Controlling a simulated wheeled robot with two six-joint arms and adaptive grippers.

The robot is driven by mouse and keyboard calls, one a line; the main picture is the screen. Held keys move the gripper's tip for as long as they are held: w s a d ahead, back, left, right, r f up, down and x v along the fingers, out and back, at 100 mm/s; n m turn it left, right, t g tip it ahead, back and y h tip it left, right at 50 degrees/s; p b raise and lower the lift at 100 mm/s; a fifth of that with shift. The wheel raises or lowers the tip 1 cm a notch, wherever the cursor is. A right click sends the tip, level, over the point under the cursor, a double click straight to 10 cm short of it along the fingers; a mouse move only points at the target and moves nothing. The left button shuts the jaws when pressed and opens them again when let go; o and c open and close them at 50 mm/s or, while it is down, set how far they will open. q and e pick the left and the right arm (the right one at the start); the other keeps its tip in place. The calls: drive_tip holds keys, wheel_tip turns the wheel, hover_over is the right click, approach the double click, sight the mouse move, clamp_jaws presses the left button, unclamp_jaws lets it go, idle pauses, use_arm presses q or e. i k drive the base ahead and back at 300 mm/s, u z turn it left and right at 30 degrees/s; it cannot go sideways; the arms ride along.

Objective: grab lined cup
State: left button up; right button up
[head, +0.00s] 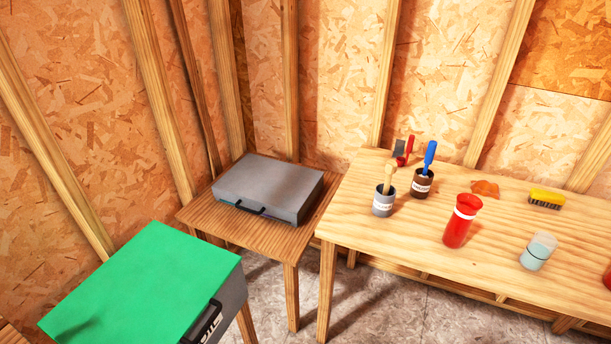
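A tall red cup (457,229) with a white band around it stands upright near the front edge of the light wooden table (400,238). A shorter clear cup (537,253), pale blue in its lower part, stands upright to its right. I cannot tell for sure which is the lined cup; the red one shows a plain white line. Neither of my grippers is in view.
A grey pot with a brush (383,203) and a dark pot with a blue-handled tool (423,183) stand left of the red cup. A yellow brush (546,199) lies behind. A grey case (268,189) and a green-topped box (145,285) stand at left.

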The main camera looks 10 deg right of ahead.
sight(540, 247)
drive_tip(key=z, duration=2.8)
drive_tip(key=i, duration=0.85)
drive_tip(key=u, duration=0.3)
